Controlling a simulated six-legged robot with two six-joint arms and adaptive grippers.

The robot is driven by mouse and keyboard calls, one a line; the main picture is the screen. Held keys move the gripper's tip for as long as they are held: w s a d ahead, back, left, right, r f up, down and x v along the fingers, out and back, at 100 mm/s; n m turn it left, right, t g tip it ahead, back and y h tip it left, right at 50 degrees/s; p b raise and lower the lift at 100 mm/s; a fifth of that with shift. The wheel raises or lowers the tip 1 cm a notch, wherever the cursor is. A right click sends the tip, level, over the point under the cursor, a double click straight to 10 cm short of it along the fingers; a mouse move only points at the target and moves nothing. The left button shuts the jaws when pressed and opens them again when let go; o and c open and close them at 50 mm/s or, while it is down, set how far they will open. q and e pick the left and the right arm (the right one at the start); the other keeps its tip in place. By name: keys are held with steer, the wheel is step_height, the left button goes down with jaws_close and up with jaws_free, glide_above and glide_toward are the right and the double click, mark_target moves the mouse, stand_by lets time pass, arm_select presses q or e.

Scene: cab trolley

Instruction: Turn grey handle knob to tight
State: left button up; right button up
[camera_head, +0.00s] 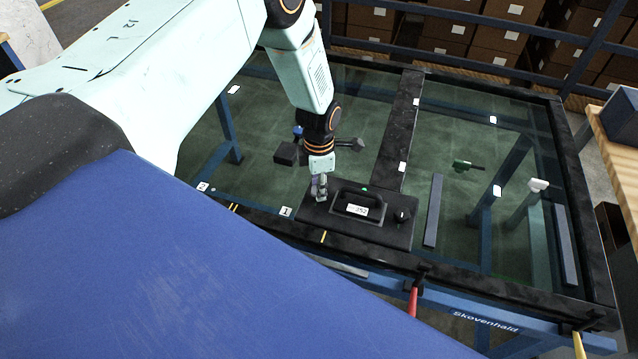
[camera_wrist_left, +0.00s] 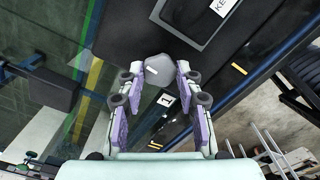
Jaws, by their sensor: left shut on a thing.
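The grey handle knob (camera_wrist_left: 157,72) sits at the edge of a black panel, between the fingertips of my left gripper (camera_wrist_left: 160,82) in the left wrist view. The purple-padded fingers are shut on its two sides. In the head view my left gripper (camera_head: 320,188) points down at the left end of the black panel (camera_head: 385,233), and its fingers mostly hide the knob. Which way the knob is turned is not clear. My right gripper is not in view.
The panel carries a black grip (camera_head: 345,195), a white label (camera_head: 358,210), and a small black knob (camera_head: 402,215). Dark glass in a black frame (camera_head: 585,200) surrounds it. A green tool (camera_head: 463,165) is to the right. A red handle (camera_head: 412,302) is at the front rail.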

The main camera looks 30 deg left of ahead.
arm_select(q)
steer(key=m, duration=0.4)
steer(key=shift+s+f, duration=0.1)
steer(key=shift+s, duration=0.05)
steer(key=m, duration=0.4)
steer(key=shift+m, duration=0.4)
steer(key=m, duration=0.5)
steer(key=shift+b, duration=0.35)
steer(key=m+b, duration=0.1)
steer(key=m, duration=0.4)
steer(key=m+b, duration=0.1)
steer(key=m, duration=0.7)
steer(key=shift+b, duration=0.4)
steer(key=m+b, duration=0.1)
steer(key=m, duration=0.3)
steer(key=shift+m+b, duration=0.5)
steer(key=shift+m, duration=1.7)
